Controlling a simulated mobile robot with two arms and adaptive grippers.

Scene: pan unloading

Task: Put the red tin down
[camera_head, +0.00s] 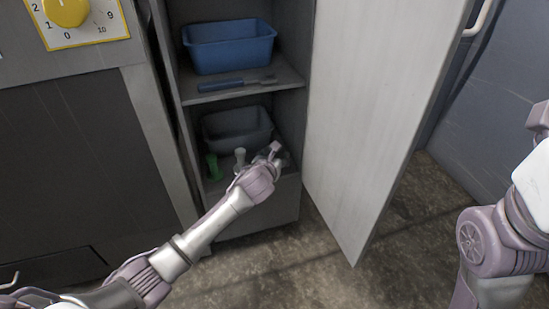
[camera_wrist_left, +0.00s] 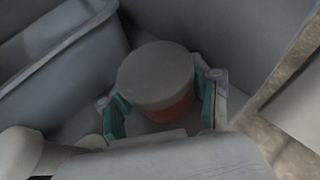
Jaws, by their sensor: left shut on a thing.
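My left gripper (camera_head: 277,155) reaches into the lower compartment of the open cabinet (camera_head: 245,205). In the left wrist view my left gripper (camera_wrist_left: 160,108) has its two green-padded fingers on either side of a round tin, the red tin (camera_wrist_left: 170,108). The tin has a grey top and a red side. It stands close to upright between the fingers, which are shut on it. In the head view the tin is mostly hidden by the gripper. I cannot tell whether its base touches the shelf. My right gripper is out of view; only part of my right arm shows.
A grey bin (camera_head: 237,128) stands behind the gripper, and the wrist view shows its wall (camera_wrist_left: 62,70) left of the tin. A green item (camera_head: 213,167) and a white item (camera_head: 240,158) stand to the left. A blue bin (camera_head: 230,47) sits above. The open door (camera_head: 375,110) is at right.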

